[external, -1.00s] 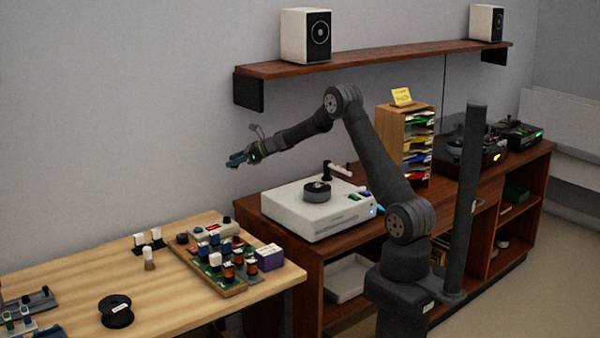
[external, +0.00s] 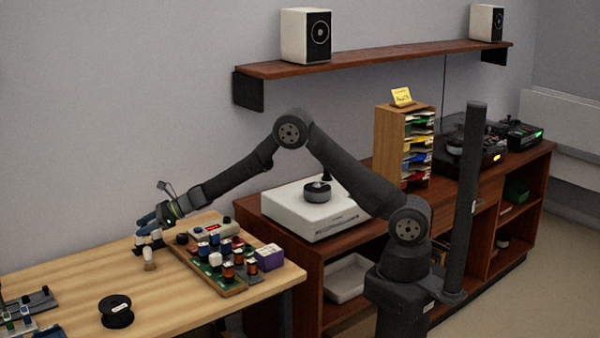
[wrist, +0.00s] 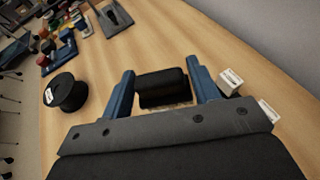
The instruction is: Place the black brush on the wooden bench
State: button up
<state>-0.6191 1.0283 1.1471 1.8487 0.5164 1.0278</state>
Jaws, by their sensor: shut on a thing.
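The black brush (wrist: 162,88) is between the blue fingers of my gripper (wrist: 160,74) in the wrist view, lying crosswise with both ends against them. In the external view my gripper (external: 148,229) is low over the back part of the wooden bench (external: 75,272). The bench top (wrist: 150,45) shows beyond and around the brush in the wrist view. Whether the brush touches the bench or is held just above it, I cannot tell.
A black spool (external: 116,312) stands at the bench's front. A crowded component board (external: 215,262) is to the right. The bench's middle left is clear.

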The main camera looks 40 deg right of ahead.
send_over(123, 285)
jog(key=f, duration=0.7)
jog(key=shift+w+f, duration=0.15)
jog(key=shift+w, duration=0.05)
jog(key=shift+a+f, duration=0.1)
jog(key=shift+f, duration=1.9)
jog(key=shift+f, duration=0.1)
jog(key=shift+f, duration=0.15)
jog(key=o, duration=1)
jog(key=shift+r, duration=0.3)
jog(key=v, duration=1.2)
jog(key=shift+w, duration=0.15)
